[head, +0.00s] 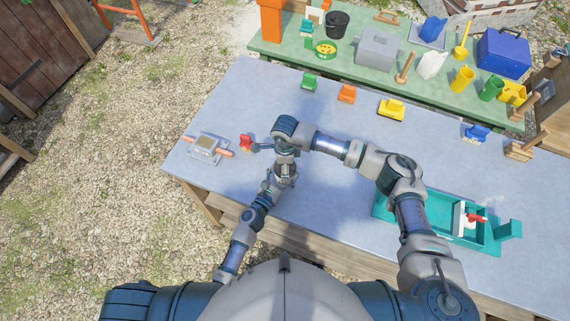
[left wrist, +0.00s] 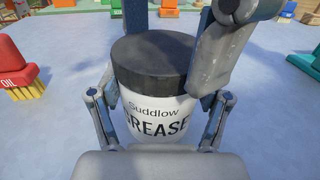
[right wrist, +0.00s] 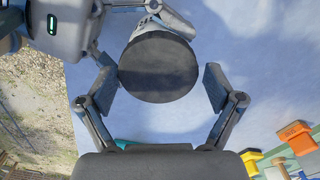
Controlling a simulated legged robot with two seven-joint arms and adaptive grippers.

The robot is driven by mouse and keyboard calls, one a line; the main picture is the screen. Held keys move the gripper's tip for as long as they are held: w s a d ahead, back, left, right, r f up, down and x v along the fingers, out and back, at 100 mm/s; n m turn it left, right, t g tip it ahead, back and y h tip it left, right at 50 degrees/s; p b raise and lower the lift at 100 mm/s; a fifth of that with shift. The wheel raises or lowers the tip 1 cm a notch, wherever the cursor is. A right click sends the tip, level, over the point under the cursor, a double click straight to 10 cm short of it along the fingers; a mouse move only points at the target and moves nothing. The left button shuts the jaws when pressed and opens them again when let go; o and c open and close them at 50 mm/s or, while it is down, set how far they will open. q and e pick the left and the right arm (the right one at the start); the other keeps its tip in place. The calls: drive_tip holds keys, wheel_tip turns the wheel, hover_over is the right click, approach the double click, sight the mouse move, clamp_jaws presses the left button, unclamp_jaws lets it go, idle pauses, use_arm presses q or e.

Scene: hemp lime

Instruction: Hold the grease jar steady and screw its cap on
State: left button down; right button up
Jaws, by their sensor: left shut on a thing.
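The grease jar (left wrist: 155,122) is white with dark lettering and stands upright in the left wrist view. Its black cap (left wrist: 152,62) sits on top, level as far as I can see; whether the threads are engaged does not show. My left gripper (left wrist: 160,108) is shut on the jar's body, a finger on each side. My right gripper (right wrist: 160,88) is open above the jar, its fingers on either side of the cap, with a visible gap at the right finger. In the head view my arms hide the jar and cap.
A teal tray (head: 382,211) with a red-handled item lies at the right. A grey device with orange handles (head: 207,147) and a red object (head: 246,143) are at the left. Small green, orange and yellow items line the back.

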idle(0.3)
wheel_tip(320, 180, up, 12)
idle(0.5)
use_arm(q)
unclamp_jaws()
drive_tip(key=shift+s+a, duration=0.1)
drive_tip(key=v, duration=1.1)
drive_tip(key=shift+s+a, duration=0.15)
drive_tip(key=shift+s, duration=0.15)
